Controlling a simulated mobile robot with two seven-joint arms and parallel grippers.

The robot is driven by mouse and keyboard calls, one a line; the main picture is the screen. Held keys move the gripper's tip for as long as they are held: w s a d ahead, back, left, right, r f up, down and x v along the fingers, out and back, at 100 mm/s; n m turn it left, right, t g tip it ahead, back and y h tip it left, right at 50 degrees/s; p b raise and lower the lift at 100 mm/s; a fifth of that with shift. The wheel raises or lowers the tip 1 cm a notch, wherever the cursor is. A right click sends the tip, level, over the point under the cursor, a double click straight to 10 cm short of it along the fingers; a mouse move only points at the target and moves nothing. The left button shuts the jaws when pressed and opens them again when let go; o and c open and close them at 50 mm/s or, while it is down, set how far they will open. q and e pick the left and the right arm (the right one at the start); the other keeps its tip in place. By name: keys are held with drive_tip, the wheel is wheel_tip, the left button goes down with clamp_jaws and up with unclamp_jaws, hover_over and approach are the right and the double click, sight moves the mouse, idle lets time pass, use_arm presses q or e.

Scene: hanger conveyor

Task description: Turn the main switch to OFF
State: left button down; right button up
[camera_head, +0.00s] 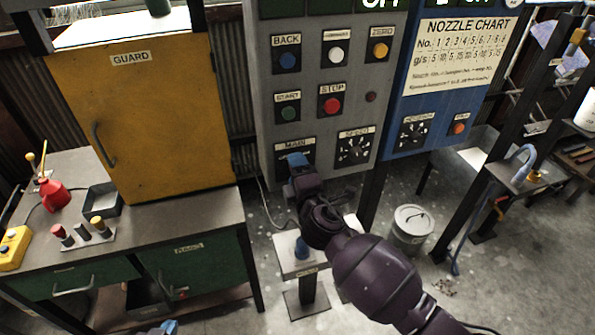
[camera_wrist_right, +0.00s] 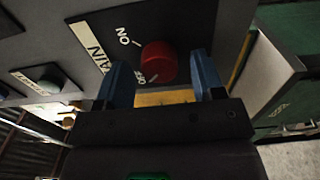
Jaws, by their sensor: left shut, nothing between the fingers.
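The main switch is a round red knob (camera_wrist_right: 158,62) on a black plate marked MAIN, ON and OFF in the right wrist view. Which mark the knob points at I cannot tell. My right gripper (camera_wrist_right: 163,82) is open, with one blue finger on each side of the knob and visible gaps to it. In the head view my right gripper (camera_head: 294,160) is at the MAIN plate (camera_head: 295,145) on the lower left of the grey panel and hides the knob. My left gripper (camera_head: 165,327) shows only as blue fingertips at the bottom edge, shut and away from the panel.
The grey panel (camera_head: 310,105) carries several buttons and a SPEED dial (camera_head: 355,146) right of the MAIN plate. A blue panel (camera_head: 440,100) stands to the right. A yellow guard cabinet (camera_head: 140,120) stands left on a bench. A small pedestal (camera_head: 300,265) stands below my right gripper.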

drive_tip(key=v, duration=1)
drive_tip(key=shift+s+d+b, duration=0.15)
drive_tip(key=shift+s+b, duration=0.15)
drive_tip(key=shift+s, duration=0.1)
idle(0.4)
